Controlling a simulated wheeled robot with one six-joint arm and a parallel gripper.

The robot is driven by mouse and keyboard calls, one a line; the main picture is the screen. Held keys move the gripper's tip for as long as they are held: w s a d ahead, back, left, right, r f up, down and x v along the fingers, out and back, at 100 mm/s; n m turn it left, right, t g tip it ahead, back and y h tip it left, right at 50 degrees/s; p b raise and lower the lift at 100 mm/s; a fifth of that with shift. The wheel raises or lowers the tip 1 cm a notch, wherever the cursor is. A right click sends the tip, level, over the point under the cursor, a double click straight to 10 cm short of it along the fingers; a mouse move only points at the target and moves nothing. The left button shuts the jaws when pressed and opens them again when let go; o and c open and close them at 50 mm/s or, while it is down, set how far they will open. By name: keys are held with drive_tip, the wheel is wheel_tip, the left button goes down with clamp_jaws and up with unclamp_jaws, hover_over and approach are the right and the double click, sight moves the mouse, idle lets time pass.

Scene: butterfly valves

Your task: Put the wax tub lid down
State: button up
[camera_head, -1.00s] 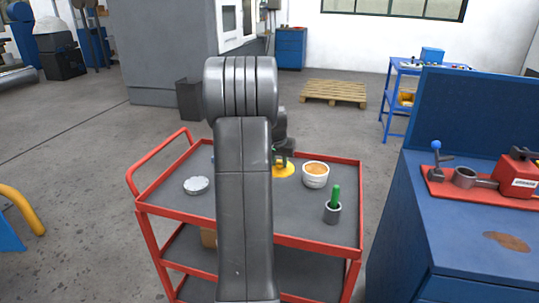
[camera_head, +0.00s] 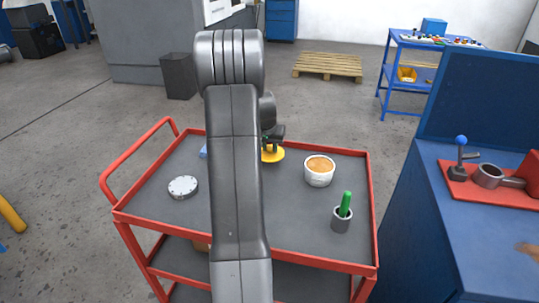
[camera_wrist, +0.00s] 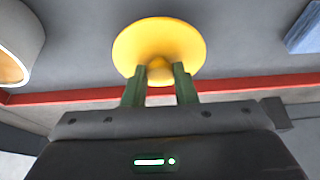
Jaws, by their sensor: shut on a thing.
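The wax tub lid is a yellow disc (camera_head: 275,155) with a small knob, just right of my arm over the far part of the red cart's grey top. In the wrist view the lid (camera_wrist: 160,38) lies in front of the green fingers. My gripper (camera_wrist: 158,76) is shut on its knob. I cannot tell whether the lid touches the cart top. The white wax tub (camera_head: 319,176) with orange wax stands uncovered to the right of the lid. It also shows at the left edge of the wrist view (camera_wrist: 22,40).
On the cart top (camera_head: 290,215) are a silver round disc (camera_head: 183,187) at left, a grey cup (camera_head: 341,222) holding a green-handled tool at front right, and a blue object (camera_head: 203,152) partly behind my arm. A blue bench (camera_head: 460,230) stands right of the cart.

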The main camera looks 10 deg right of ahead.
sight(269, 152)
drive_tip(key=shift+f, duration=1.95)
drive_tip(key=o, duration=1)
drive_tip(key=shift+c, duration=0.2)
drive_tip(key=shift+r, duration=0.15)
drive_tip(key=v, duration=1.2)
drive_tip(key=x, duration=1.2)
drive_tip(key=shift+f, duration=0.25)
wheel_tip(269, 152, up, 2)
drive_tip(key=shift+r, duration=0.6)
